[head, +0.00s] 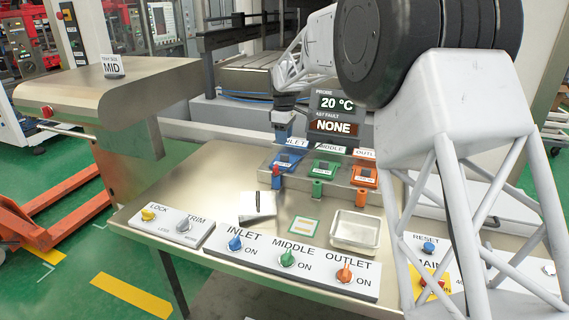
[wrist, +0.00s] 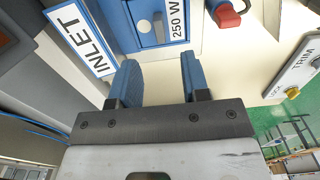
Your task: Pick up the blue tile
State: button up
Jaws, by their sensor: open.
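In the wrist view the blue tile (wrist: 150,20) shows at the top, with a "250 W" label. My gripper (head: 283,141) is above and behind the tile, beside the INLET sign. In the wrist view my gripper (wrist: 158,62) has its two blue fingers apart, with nothing between them, pointing toward the tile's near edge. The fingers look apart from the tile, but the exact gap cannot be told.
A green tile (head: 325,170) and an orange tile (head: 363,176) sit to the right on the same block. A red plug (wrist: 228,16) stands close to the blue tile. The INLET sign (wrist: 80,38) is near the left finger. A metal tray (head: 345,244) and switch panels lie in front.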

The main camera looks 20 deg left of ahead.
aim_at(284, 155)
jog(key=shift+f, duration=0.15)
jog(key=shift+f, duration=1.15)
jog(key=shift+f, duration=0.15)
jog(key=shift+f, duration=2.45)
grip_shut()
